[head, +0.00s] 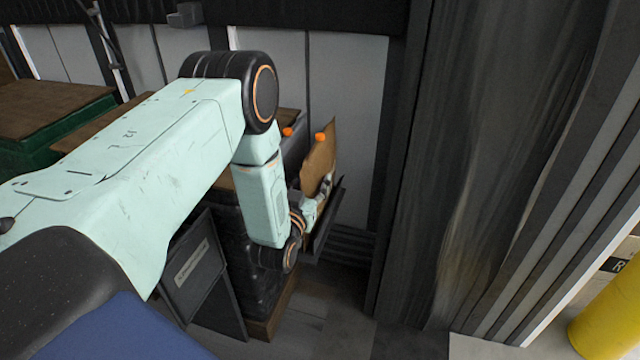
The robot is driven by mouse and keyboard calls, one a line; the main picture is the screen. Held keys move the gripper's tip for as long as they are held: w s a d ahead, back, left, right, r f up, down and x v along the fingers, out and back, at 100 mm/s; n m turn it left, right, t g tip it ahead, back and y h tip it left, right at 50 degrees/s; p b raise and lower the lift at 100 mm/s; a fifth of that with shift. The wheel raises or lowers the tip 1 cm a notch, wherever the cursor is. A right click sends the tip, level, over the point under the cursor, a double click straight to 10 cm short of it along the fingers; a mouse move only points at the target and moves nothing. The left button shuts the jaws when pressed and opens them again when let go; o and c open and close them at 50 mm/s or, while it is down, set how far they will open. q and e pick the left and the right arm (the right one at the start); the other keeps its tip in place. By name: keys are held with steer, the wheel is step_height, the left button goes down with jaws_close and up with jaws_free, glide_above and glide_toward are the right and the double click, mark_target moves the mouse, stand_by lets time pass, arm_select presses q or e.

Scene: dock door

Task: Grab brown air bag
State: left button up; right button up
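A brown air bag (319,162) stands roughly upright, slightly tilted, right of my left forearm. An orange cap (320,136) shows at its upper edge. A dark rack or bin (327,222) sits around its lower part, and the bag's lower end is hidden. My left gripper (312,208) is at the lower part of the bag, very close to it. The wrist covers much of the fingers, so I cannot tell whether they are open or closed on the bag. My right gripper is out of view.
A second orange cap (287,131) shows left of the bag. A dark panel with a label (194,268) stands below my arm, beside a black stack on a wooden pallet (270,318). A dark curtain (495,150) hangs at right, with a yellow post (608,318) beyond. Some floor is clear at bottom centre.

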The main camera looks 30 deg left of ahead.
arm_select(q)
jaws_close()
stand_by(0.4)
